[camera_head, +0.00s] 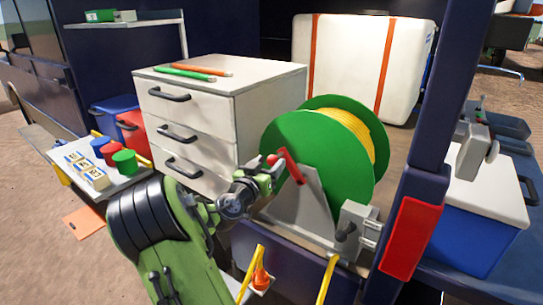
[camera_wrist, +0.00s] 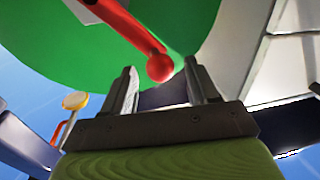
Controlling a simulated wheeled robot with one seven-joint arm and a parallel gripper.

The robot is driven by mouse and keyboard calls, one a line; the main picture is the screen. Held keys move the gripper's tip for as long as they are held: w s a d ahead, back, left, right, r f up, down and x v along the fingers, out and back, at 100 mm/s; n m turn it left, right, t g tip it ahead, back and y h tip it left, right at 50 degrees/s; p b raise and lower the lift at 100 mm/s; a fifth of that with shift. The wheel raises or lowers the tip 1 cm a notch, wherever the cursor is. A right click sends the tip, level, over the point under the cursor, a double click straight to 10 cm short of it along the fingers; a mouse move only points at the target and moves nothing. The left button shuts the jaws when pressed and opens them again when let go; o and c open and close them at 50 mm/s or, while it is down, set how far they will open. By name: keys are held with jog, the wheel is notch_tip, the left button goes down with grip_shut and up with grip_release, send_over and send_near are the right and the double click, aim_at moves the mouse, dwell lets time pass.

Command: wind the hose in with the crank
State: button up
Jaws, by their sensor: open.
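The hose reel is a large green drum (camera_head: 312,150) with yellow hose (camera_head: 352,137) wound on it, on a grey stand (camera_head: 300,205). A red crank arm (camera_head: 290,165) is on its near face, with a round red knob (camera_head: 271,160) at its end. In the wrist view the crank's red knob (camera_wrist: 159,68) shows just beyond and between my fingertips. My gripper (camera_wrist: 163,82) is open, its two fingers apart on either side of the knob's line. In the head view my gripper (camera_head: 268,172) is close by the knob; whether they touch I cannot tell.
A white drawer cabinet (camera_head: 215,120) stands left of the reel. A grey box with a lever (camera_head: 352,230) sits at the reel's lower right. A dark blue post (camera_head: 430,150) with a red panel (camera_head: 410,238) rises at the right. A blue cooler (camera_head: 485,220) stands beyond it.

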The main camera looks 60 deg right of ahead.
jog(key=d, duration=0.2)
jog(key=shift+d, duration=0.35)
grip_shut()
